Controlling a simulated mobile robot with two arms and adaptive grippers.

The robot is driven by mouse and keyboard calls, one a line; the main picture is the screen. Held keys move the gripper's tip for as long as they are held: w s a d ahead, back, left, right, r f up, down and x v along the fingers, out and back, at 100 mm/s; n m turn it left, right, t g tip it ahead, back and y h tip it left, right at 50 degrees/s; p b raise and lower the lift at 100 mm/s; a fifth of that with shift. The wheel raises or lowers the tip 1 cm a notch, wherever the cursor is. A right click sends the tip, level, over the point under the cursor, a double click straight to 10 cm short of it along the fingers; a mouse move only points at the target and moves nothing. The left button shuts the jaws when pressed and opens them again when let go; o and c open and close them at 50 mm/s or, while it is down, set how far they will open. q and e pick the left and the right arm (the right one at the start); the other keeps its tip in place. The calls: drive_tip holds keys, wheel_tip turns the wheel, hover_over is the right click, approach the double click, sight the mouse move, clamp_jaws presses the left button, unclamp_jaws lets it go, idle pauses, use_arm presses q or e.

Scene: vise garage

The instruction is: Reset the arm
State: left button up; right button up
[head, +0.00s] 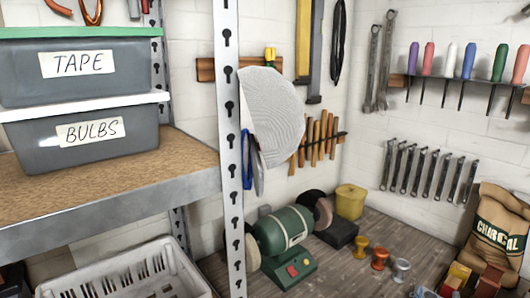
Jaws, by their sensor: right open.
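My right gripper (425,292) barely shows, as a small grey piece at the bottom edge of the head view, right of centre. Most of it is cut off by the picture's edge. My left gripper is not in view.
A metal shelf (110,220) with grey bins (80,145) fills the left, above a white crate (130,275). A perforated post (228,120) stands beside it. On the bench (345,275) are a green grinder (285,235), yellow container (350,202) and charcoal bag (495,230).

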drive_tip(key=a+r+n+t+y, duration=0.35)
drive_tip(key=a+n+y, duration=0.3)
drive_tip(key=n, duration=0.25)
drive_tip(key=a+r+n+t+y, duration=0.35)
drive_tip(key=a+n+y, duration=0.3)
drive_tip(key=n, duration=0.35)
drive_tip(key=s+a+f+n+g+y, duration=0.3)
drive_tip(key=s+a+f+n+g, duration=0.15)
drive_tip(key=a+f+n, duration=0.35)
drive_tip(key=s+a+f+n+g+y, duration=0.4)
drive_tip(key=f+n+g, duration=0.15)
drive_tip(key=n, duration=0.35)
drive_tip(key=s+d+f+n+g+h, duration=0.6)
drive_tip(key=s+d+f+g+h, duration=0.3)
drive_tip(key=s+f, duration=0.55)
wheel_tip(320, 180, down, 24)
drive_tip(key=s+y, duration=0.1)
drive_tip(key=s+d+f+g, duration=0.1)
drive_tip(key=s+d+f, duration=0.1)
drive_tip(key=s+f, duration=0.6)
drive_tip(key=s+d+f, duration=0.2)
drive_tip(key=s+f, duration=0.7)
drive_tip(key=shift+g, duration=0.4)
drive_tip(key=shift+s+f, duration=0.1)
